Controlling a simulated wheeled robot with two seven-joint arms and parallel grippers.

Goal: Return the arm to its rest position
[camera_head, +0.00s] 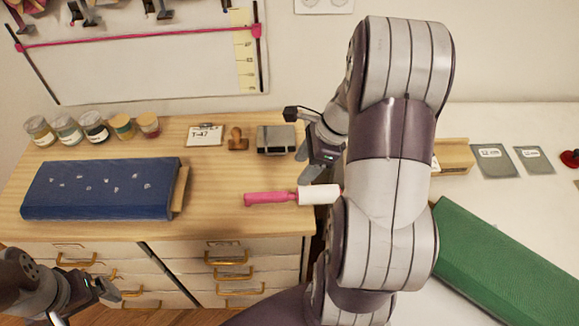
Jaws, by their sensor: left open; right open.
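My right arm fills the centre right of the head view, bent up high. Its gripper (308,158) is open over the right end of the wooden cabinet top (215,222). A lint roller with a pink handle (268,198) and white roll lies on the cabinet top just below this gripper, and I see nothing held. Part of the roll's right end is hidden behind my arm. My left gripper (108,291) is open and empty at the lower left, in front of the cabinet drawers.
A blue box (100,190) lies at the left of the cabinet top. Several jars (95,127) stand behind it. A card (205,134), a wooden stamp (237,139) and a metal block (277,139) sit at the back. A green box (510,262) lies on the white table at right.

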